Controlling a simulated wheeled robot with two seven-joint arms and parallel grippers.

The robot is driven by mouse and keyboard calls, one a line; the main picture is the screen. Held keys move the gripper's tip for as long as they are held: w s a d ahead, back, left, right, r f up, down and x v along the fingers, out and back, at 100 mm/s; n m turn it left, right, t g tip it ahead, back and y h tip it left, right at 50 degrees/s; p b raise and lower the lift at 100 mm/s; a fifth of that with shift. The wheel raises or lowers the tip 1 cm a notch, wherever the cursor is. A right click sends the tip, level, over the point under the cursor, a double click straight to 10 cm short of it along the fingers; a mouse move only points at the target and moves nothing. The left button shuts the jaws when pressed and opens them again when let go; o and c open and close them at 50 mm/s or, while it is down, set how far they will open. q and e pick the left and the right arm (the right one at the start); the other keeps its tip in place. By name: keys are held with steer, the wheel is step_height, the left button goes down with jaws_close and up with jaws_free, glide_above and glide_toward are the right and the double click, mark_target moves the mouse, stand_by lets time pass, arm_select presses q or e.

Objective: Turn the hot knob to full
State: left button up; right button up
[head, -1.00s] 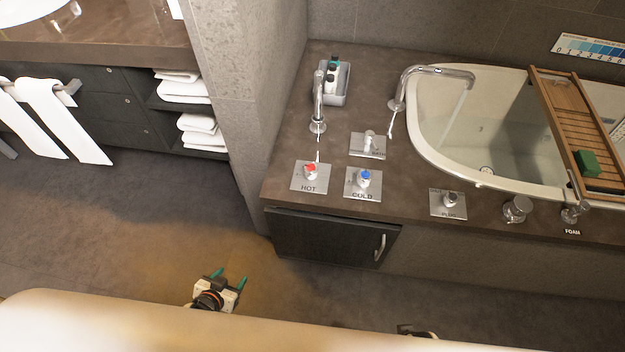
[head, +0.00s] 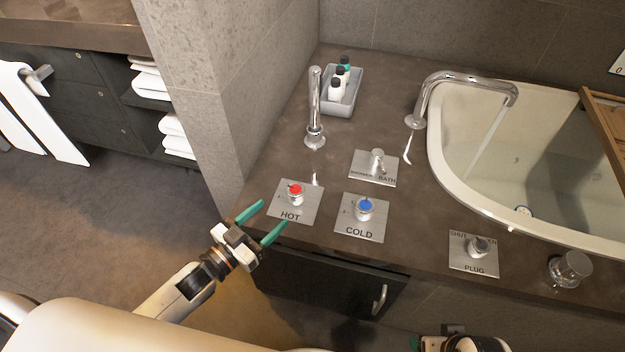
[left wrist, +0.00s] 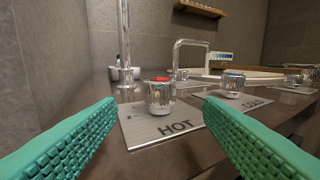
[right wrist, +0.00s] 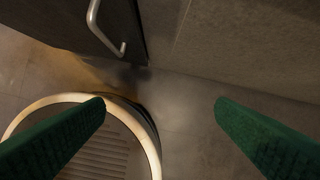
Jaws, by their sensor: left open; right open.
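The hot knob (head: 295,195) is a chrome knob with a red top on a square metal plate marked HOT (head: 290,214), near the counter's front left corner. It also shows in the left wrist view (left wrist: 160,96), ahead of and between my fingers. My left gripper (head: 263,223) is open, its green fingertips just short of the HOT plate and apart from the knob. My right gripper (right wrist: 160,102) is open and empty, low over the floor in front of the cabinet. In the head view it shows only partly at the bottom edge.
The cold knob (head: 364,208) with a blue top stands just right of the hot one. Behind are a tall spout (head: 315,110), the SHOWER/BATH lever (head: 378,160) and a grey bottle tray (head: 343,98). A tiled wall (head: 195,90) stands left of the counter.

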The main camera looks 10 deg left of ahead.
mark_target(300, 185)
arm_select(q)
steer(key=b+x, duration=0.1)
steer(key=x, duration=1)
steer(key=shift+w+b, duration=0.25)
steer(key=shift+b, duration=0.1)
arm_select(e)
steer(key=v, duration=0.5)
steer(key=shift+s, duration=0.1)
arm_select(q)
steer(key=c, duration=1)
steer(key=shift+d+r+n+t+y, duration=0.1)
steer(key=shift+r+n+t+y, duration=0.05)
steer(key=shift+n+t+y, duration=0.2)
steer(key=shift+n+t+y+p, duration=0.25)
steer(key=shift+n+y+p, duration=0.35)
steer(key=shift+y, duration=0.35)
steer(key=shift+w+a+n+t+y, duration=0.1)
steer(key=shift+a+n+t+y, duration=0.2)
steer(key=shift+n+y, duration=0.55)
arm_select(e)
steer(key=shift+x, duration=1.45)
steer(key=shift+r, duration=0.1)
